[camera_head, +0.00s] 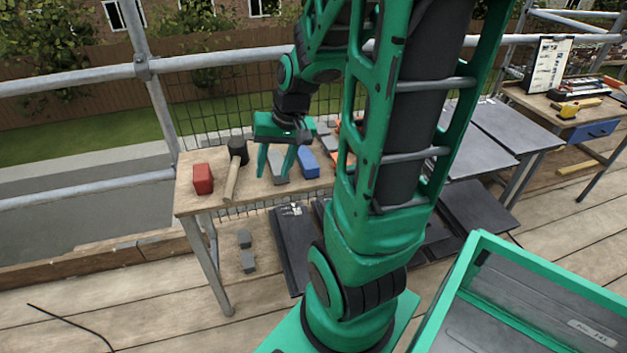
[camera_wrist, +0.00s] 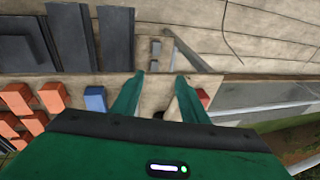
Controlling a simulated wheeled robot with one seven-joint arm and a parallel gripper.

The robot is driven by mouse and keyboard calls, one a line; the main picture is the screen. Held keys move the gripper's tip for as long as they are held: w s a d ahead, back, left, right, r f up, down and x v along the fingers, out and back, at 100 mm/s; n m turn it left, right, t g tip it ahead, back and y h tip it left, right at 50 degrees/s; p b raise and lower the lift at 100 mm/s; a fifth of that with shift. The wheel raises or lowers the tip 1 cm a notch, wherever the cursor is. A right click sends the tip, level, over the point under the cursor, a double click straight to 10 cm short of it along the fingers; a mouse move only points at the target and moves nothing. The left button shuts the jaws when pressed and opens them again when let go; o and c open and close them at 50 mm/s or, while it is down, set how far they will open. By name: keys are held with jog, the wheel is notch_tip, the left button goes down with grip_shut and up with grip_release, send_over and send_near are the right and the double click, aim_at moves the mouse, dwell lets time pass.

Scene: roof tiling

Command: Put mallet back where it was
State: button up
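The mallet (camera_head: 232,177) lies on the wooden workbench (camera_head: 205,208), between a red block and a blue block. It has a black head and a pale wooden handle, with the handle pointing to the bench's front edge. My gripper (camera_head: 273,176) is above the bench, just right of the mallet in the head view, fingers pointing down. The fingers are apart with nothing visibly held. In the wrist view the gripper (camera_wrist: 159,76) shows open, and the mallet's handle (camera_wrist: 174,106) is partly hidden beside the right finger.
A red block (camera_head: 203,179) and a blue block (camera_head: 308,164) stand on the bench. Orange bricks (camera_wrist: 18,97) are farther along it. Dark slabs (camera_head: 292,248) lean below. A green-rimmed bin (camera_head: 470,262) is at right; a second table (camera_head: 540,105) stands behind. Scaffold rails cross behind the bench.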

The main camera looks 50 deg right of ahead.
jog(key=s+a+r+g, duration=0.1)
jog(key=s+r, duration=0.1)
jog(key=s, duration=0.5)
jog(key=s+a+r+g, duration=0.1)
jog(key=s+r+g, duration=0.1)
jog(key=s, duration=0.6)
jog(key=shift+s+r+n+h, duration=0.25)
jog(key=shift+r+n+h, duration=0.15)
jog(key=shift+r, duration=0.2)
jog(key=shift+w+f, duration=0.25)
jog(key=shift+w, duration=0.35)
